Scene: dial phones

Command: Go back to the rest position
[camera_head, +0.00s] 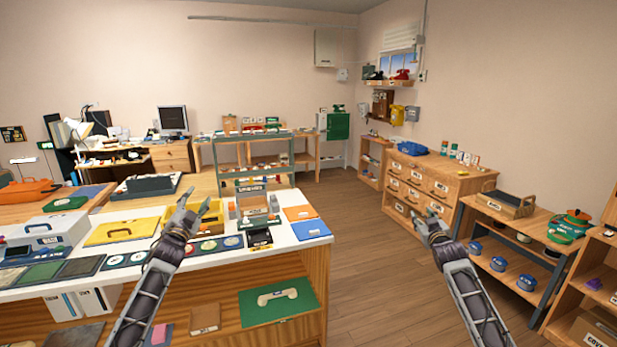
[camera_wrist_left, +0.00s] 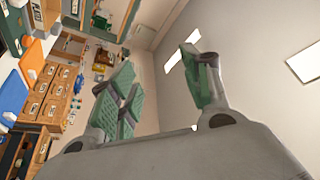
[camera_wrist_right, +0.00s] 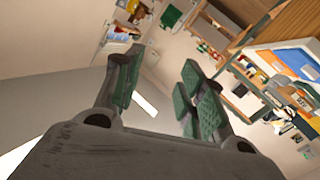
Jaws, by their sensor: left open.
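My left gripper (camera_head: 196,205) is raised in front of the white-topped counter, its fingers spread and nothing between them. In the left wrist view the green-padded fingers (camera_wrist_left: 160,90) stand wide apart and empty, pointing up toward wall and ceiling. My right gripper (camera_head: 430,222) is raised over the open wooden floor, right of the counter. In the right wrist view its green-padded fingers (camera_wrist_right: 158,95) are apart with nothing between them. Both forearms reach in from the bottom of the head view.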

